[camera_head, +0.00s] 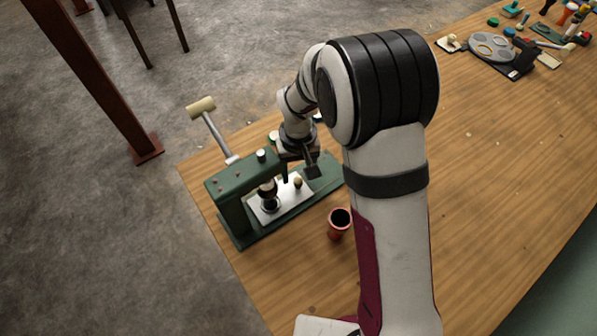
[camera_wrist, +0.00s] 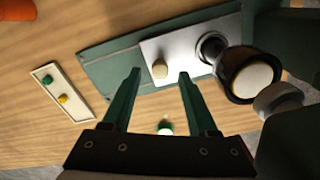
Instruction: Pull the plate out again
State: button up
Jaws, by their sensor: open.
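The silver plate (camera_head: 285,203) lies on the green base of a press (camera_head: 228,187), its left part under the press head. It also shows in the wrist view (camera_wrist: 183,71). A small cream knob (camera_head: 298,183) stands on its outer end. A dark ring-shaped piece (camera_head: 270,204) sits on the plate beneath the dark ram. My gripper (camera_head: 312,172) is open above the base, near the knob. In the wrist view the knob (camera_wrist: 160,69) appears between the fingertips of my gripper (camera_wrist: 160,73); I cannot tell whether they are level with it. No contact shows.
A reddish cup (camera_head: 339,224) stands just right of the press. The press lever with its cream handle (camera_head: 201,107) rises at the back left. A pale tray with green and yellow pieces (camera_wrist: 61,91) lies beside the base.

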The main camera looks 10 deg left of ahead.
jog(key=shift+f, duration=0.95)
grip_shut()
dwell(0.7)
